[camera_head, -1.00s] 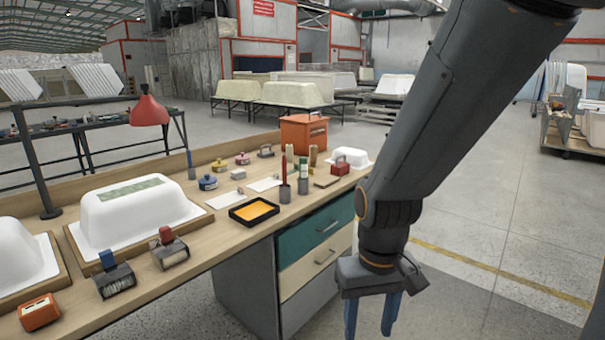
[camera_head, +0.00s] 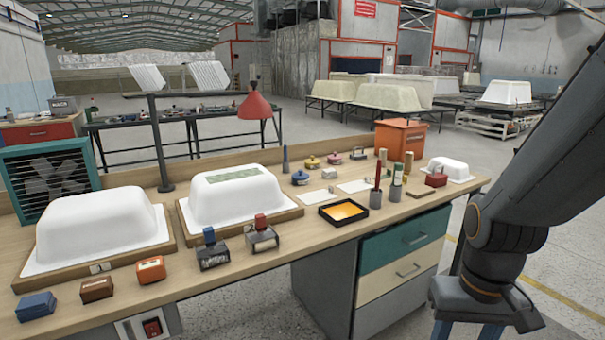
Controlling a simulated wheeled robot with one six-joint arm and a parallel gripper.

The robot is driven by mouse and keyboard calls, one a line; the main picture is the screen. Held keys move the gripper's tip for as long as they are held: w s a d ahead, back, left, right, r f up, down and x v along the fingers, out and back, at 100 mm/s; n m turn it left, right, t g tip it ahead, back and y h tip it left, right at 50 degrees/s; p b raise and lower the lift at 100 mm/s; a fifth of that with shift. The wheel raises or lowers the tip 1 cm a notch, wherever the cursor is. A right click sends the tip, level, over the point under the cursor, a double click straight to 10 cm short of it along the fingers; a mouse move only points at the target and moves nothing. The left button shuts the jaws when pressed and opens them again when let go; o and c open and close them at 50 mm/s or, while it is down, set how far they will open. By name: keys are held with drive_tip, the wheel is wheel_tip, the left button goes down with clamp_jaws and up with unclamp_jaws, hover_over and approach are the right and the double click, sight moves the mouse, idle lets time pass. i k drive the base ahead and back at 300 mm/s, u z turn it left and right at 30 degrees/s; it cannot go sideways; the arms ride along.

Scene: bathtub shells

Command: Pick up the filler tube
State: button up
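I cannot tell for certain which item is the filler tube. On the workbench, a slim red upright item (camera_head: 377,176) stands in a grey cup (camera_head: 375,199). Beside it, a white and green upright item (camera_head: 397,174) stands in a second grey cup (camera_head: 394,193). A small dark blue upright item (camera_head: 285,158) stands at the bench's back edge. My gripper (camera_head: 466,332) hangs at the bottom right, in front of the bench and clear of all these. Its two blue fingers are apart with nothing seen between them; their tips are cut off by the frame edge.
Open floor lies right.

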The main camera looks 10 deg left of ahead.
sight(398, 168)
drive_tip(key=u, duration=0.1)
drive_tip(key=i, duration=1.15)
drive_tip(key=u, duration=0.1)
